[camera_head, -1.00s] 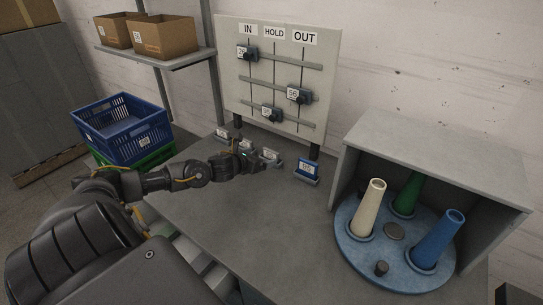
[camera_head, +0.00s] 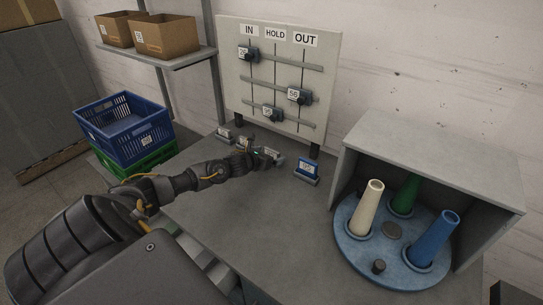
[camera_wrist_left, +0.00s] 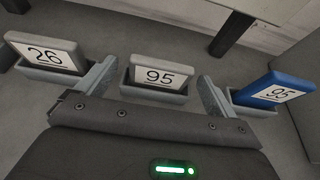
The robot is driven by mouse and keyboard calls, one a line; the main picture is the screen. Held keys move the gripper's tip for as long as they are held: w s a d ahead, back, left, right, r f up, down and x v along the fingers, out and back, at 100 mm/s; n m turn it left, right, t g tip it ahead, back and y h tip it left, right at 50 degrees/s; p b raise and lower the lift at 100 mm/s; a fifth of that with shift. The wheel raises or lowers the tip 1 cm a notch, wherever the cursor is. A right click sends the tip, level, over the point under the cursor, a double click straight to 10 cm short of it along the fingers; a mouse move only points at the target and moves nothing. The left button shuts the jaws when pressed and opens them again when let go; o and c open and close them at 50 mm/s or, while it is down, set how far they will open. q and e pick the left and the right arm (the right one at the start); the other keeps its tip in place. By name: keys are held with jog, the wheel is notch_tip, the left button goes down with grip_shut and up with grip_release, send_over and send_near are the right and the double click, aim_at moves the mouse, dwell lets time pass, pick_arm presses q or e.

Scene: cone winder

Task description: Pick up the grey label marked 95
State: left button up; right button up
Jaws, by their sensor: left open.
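The grey label marked 95 (camera_wrist_left: 162,76) stands in a small grey holder in the middle of the left wrist view. My left gripper (camera_wrist_left: 155,84) is open, with one finger on each side of this label; I cannot tell whether they touch it. In the head view my left gripper (camera_head: 261,156) is low over the table at the row of labels and partly covers them. A grey label marked 26 (camera_wrist_left: 47,52) stands to the left in its own holder. A blue label marked 95 (camera_wrist_left: 277,92) stands to the right; it also shows in the head view (camera_head: 307,168).
A board (camera_head: 284,70) with IN, HOLD and OUT columns stands behind the labels on two legs. A turntable (camera_head: 350,240) with white, green and blue cones sits under a grey hood (camera_head: 440,155) at right. A blue crate (camera_head: 125,128) stands at left. The table front is clear.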

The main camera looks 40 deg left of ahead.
aim_at(268, 148)
pick_arm(q)
jog(key=c, duration=1.1)
jog(key=shift+o, duration=0.2)
jog(key=shift+r+b, duration=0.4)
jog(key=shift+r, duration=0.15)
jog(key=shift+s+d+r+b, duration=0.15)
jog(key=shift+r+b, duration=0.35)
jog(key=shift+r, duration=0.75)
jog(key=s+d+r+b, duration=0.2)
jog(key=s+r, duration=0.2)
jog(key=s, duration=0.2)
jog(key=s+d+r+b, duration=0.1)
jog(key=s+d+r, duration=0.2)
jog(key=s+r, duration=0.2)
jog(key=shift+s+d+r+b, duration=0.2)
jog(key=shift+s+d+b, duration=0.15)
jog(key=shift+s, duration=0.35)
